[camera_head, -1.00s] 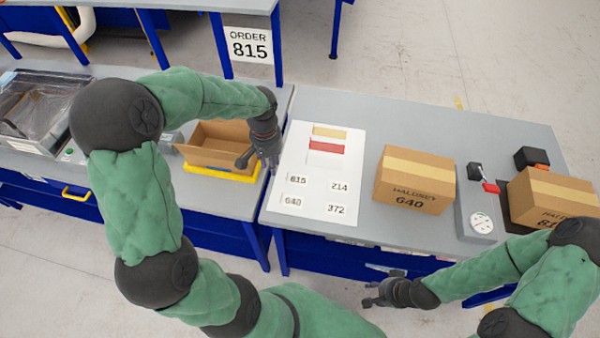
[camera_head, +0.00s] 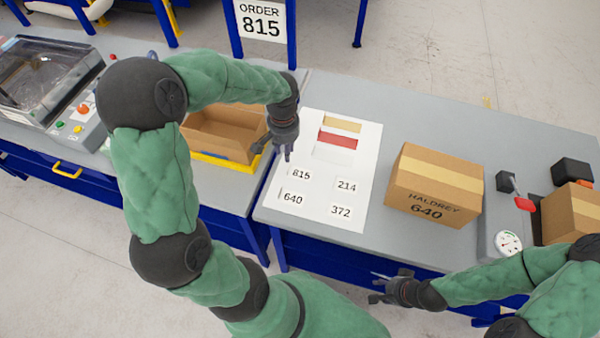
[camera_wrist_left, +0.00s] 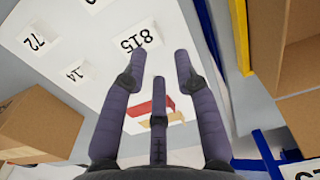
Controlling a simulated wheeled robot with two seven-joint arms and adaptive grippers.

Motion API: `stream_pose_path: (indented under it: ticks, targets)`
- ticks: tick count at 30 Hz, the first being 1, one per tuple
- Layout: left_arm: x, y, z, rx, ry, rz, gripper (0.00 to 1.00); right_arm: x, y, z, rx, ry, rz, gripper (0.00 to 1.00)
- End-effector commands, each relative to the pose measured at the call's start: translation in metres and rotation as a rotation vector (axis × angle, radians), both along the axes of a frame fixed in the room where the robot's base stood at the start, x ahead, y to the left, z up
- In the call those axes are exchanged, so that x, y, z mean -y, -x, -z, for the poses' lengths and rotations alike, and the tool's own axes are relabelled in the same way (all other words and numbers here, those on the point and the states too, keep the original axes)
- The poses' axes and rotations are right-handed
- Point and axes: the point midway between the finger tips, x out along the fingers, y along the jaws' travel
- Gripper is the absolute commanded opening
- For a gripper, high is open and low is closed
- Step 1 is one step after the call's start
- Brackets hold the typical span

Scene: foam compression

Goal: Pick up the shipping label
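Shipping labels lie on a white board (camera_head: 370,150) on the right table: 815 (camera_head: 301,174), 214 (camera_head: 346,186), 640 (camera_head: 292,198) and 372 (camera_head: 340,211). The order sign (camera_head: 261,20) reads 815. My left gripper (camera_head: 272,152) is open and empty, pointing down over the board's left edge, close to the 815 label. In the left wrist view its spread fingers (camera_wrist_left: 160,62) show with the 815 label (camera_wrist_left: 137,38) just beyond the tips; no contact is visible. My right gripper (camera_head: 378,287) is near the table's front edge, apart from the labels; its fingers seem spread.
A closed carton marked 640 (camera_head: 434,185) stands right of the board. Beyond it are a gauge device (camera_head: 507,243) with a red handle and another carton (camera_head: 573,212). An open carton (camera_head: 224,133) sits in a yellow frame (camera_head: 228,163) left of my left gripper.

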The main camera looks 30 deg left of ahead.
Motion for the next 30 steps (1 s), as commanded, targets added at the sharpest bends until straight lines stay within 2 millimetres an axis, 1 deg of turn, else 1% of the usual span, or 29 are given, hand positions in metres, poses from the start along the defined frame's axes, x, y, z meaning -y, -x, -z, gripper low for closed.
stream_pose_path:
  ticks: [1, 6, 14, 17, 21, 24, 27, 30]
  targets:
    - [0.000, 0.001, 0.010, -0.006, 0.001, 0.001, 0.30, 0.000, 0.000, 0.002, 0.000, 0.000, 0.000, 0.40]
    - [0.000, 0.000, 0.033, -0.003, 0.001, -0.001, 0.30, 0.000, 0.000, 0.006, 0.000, 0.000, 0.000, 0.40]
    - [0.001, -0.001, 0.045, -0.002, 0.001, 0.001, 0.30, 0.000, 0.000, 0.008, 0.000, 0.000, 0.000, 0.40]
    - [0.002, -0.003, 0.055, -0.005, 0.002, 0.002, 0.30, 0.000, 0.000, 0.011, 0.000, 0.000, 0.000, 0.40]
    - [0.004, -0.008, 0.076, -0.005, 0.002, 0.000, 0.30, 0.000, 0.000, 0.016, 0.000, 0.000, 0.000, 0.40]
    - [0.003, -0.008, 0.088, -0.004, 0.001, 0.000, 0.30, 0.000, 0.000, 0.019, 0.000, 0.000, 0.000, 0.40]
    - [0.003, -0.008, 0.093, -0.003, 0.001, -0.001, 0.30, 0.000, 0.000, 0.020, 0.000, 0.000, 0.000, 0.40]
    - [0.003, -0.008, 0.093, -0.002, 0.001, -0.001, 0.30, 0.000, 0.000, 0.019, 0.000, 0.000, 0.000, 0.40]
